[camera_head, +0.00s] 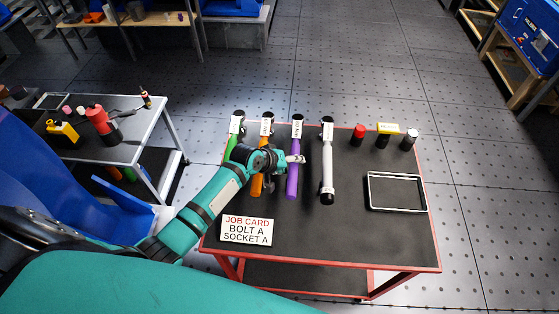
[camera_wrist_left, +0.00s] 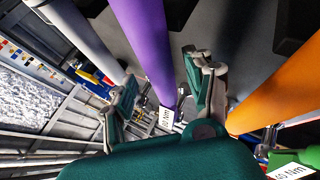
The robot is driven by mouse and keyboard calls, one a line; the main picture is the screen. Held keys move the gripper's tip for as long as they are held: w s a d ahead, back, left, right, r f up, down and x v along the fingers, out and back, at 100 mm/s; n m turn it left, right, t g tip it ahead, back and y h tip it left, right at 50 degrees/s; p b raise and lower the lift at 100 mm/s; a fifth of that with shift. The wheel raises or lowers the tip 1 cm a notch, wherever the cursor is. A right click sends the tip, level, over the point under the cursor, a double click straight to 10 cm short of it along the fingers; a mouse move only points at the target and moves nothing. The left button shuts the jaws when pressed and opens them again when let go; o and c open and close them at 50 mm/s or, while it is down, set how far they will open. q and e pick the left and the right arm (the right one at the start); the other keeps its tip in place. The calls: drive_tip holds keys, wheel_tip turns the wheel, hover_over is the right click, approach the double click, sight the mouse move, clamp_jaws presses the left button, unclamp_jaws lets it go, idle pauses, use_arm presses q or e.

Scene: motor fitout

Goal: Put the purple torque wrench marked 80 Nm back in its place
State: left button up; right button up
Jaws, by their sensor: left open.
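The purple torque wrench (camera_head: 292,180) lies on the red-framed table, among several wrenches in a row. In the left wrist view the purple wrench (camera_wrist_left: 147,45) runs between the two spread fingers of my open left gripper (camera_wrist_left: 163,95). I cannot tell whether a finger touches it. My right gripper is not in view.
The orange wrench (camera_head: 257,187) and green wrench (camera_head: 231,146) lie left of the purple one, the grey-white wrench (camera_head: 327,165) right. A job card (camera_head: 246,230) stands at the front left. An empty-looking tray (camera_head: 397,208) and small red, yellow and grey items are at right.

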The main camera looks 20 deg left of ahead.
use_arm(q)
drive_tip(key=v, duration=1)
